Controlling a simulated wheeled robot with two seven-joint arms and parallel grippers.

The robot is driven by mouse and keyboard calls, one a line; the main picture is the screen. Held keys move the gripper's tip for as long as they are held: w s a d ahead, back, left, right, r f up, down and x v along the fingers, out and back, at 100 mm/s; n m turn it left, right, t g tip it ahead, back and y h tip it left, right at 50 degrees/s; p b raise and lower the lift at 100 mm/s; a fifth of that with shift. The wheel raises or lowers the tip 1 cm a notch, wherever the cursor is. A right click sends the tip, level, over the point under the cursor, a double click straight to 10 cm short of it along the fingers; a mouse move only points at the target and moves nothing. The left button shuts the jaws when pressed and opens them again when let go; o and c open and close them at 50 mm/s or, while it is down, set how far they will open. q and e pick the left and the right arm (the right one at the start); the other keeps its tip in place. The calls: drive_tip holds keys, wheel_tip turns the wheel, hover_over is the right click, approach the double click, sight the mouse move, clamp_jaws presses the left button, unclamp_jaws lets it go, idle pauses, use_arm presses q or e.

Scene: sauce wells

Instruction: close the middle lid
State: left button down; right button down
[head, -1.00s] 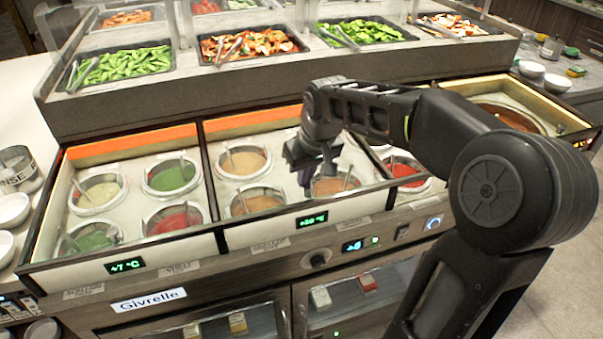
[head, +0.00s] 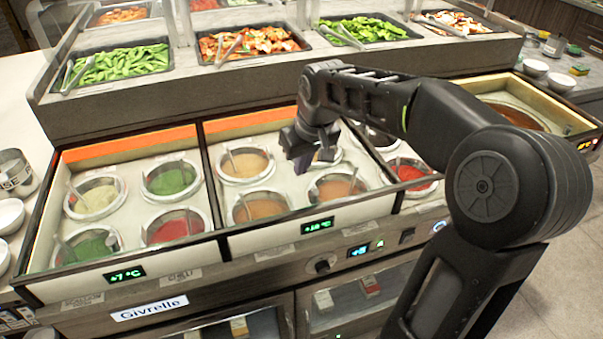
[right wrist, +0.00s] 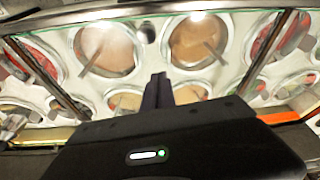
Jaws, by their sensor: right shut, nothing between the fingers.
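The middle well section (head: 285,236) shows in the head view with its sauce pots uncovered to view. Tan and orange sauces (head: 248,164) sit in its pots, with ladles in them. An orange strip (head: 245,122) runs along its back edge. I cannot clearly make out the middle lid as a separate panel. My right gripper (head: 298,163) is shut and empty, pointing down above the middle section and hiding part of a back pot. In the right wrist view its fingers (right wrist: 158,92) are together over the pots; contact cannot be told. My left gripper is not in view.
The left section (head: 135,252) holds green, red and cream sauces. The right section is partly hidden by my right arm. A raised counter (head: 250,80) with food trays stands behind. White bowls (head: 10,214) sit at the left edge.

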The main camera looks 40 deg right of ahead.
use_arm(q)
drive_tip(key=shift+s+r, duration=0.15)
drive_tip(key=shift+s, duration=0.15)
use_arm(e)
drive_tip(key=v, duration=0.8)
drive_tip(key=shift+s, duration=0.2)
drive_tip(key=shift+a, duration=0.1)
